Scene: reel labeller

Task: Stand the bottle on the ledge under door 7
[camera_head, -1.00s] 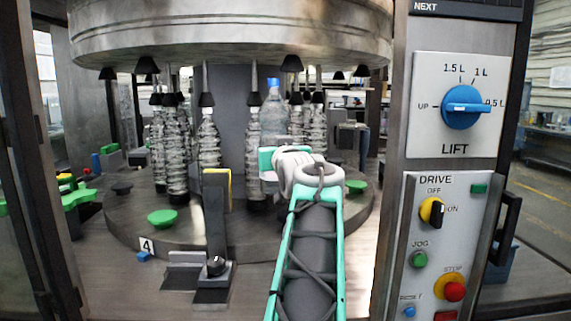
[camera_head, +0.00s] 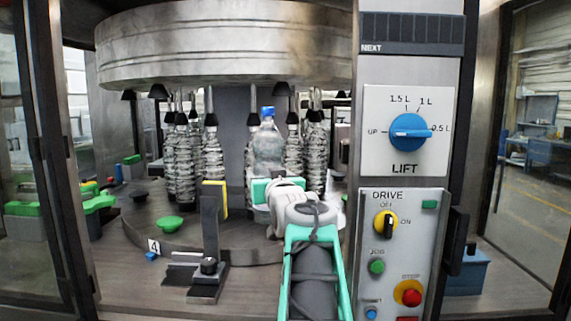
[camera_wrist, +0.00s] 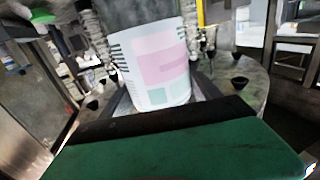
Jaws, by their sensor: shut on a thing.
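The bottle is clear with a blue cap (camera_head: 267,140). It stands upright in my gripper (camera_head: 268,188), in front of the carousel bottles in the head view. In the wrist view its white and pink label (camera_wrist: 155,62) fills the middle, between the dark fingers of my gripper (camera_wrist: 155,98). The gripper is shut on the bottle. The bottle's base is hidden in the head view by the gripper and wrist. I cannot make out door 7 or its ledge in either view.
The carousel (camera_head: 180,232) carries several ribbed clear bottles under a large steel drum (camera_head: 225,50). A yellow-edged bracket (camera_head: 210,225) stands left of my arm, near a number 4 tag (camera_head: 154,246). The lift and drive panel (camera_head: 405,175) is close on the right.

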